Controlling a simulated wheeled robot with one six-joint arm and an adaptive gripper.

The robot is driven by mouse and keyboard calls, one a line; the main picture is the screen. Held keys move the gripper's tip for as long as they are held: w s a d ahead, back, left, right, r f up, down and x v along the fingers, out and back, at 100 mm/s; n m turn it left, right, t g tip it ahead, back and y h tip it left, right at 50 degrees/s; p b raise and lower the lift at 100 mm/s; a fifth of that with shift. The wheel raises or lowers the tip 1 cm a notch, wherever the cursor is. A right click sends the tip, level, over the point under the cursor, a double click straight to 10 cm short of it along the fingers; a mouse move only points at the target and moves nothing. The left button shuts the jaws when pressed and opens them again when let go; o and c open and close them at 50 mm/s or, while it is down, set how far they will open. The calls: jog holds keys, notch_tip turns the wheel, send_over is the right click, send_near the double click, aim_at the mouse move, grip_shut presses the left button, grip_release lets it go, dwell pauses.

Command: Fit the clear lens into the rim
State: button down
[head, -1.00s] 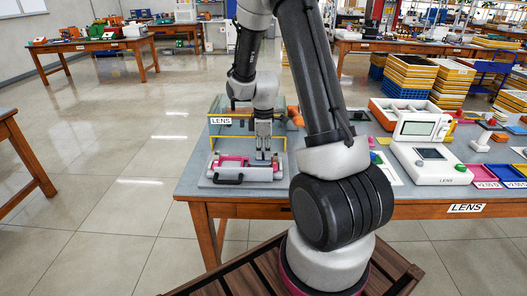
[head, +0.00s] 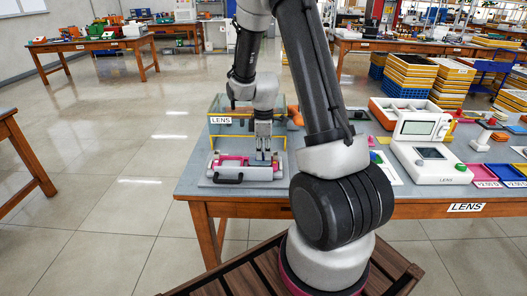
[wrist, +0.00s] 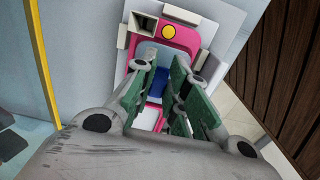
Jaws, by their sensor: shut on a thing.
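The pink rim (head: 236,161) sits in a pale grey fixture (head: 255,172) on the near left of the table. It also shows below my gripper in the wrist view (wrist: 186,14). My gripper (head: 263,152) points down at the right part of the fixture, close above or at the rim. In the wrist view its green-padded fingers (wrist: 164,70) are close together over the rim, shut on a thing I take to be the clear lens. The lens itself is hard to make out. A blue patch (wrist: 154,85) shows between the fingers. Contact between lens and rim cannot be told.
A yellow post frame with a LENS sign (head: 221,121) stands behind the fixture. A black handle (head: 228,179) is at the fixture's front. A white instrument (head: 431,160) and coloured trays (head: 480,174) are to the right. The table's left edge is near.

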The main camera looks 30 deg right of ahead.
jog(key=shift+f, duration=0.7)
dwell(1.2)
jog(key=c, duration=1.3)
grip_release()
jog(key=shift+c, duration=0.2)
notch_tip(320, 180, up, 12)
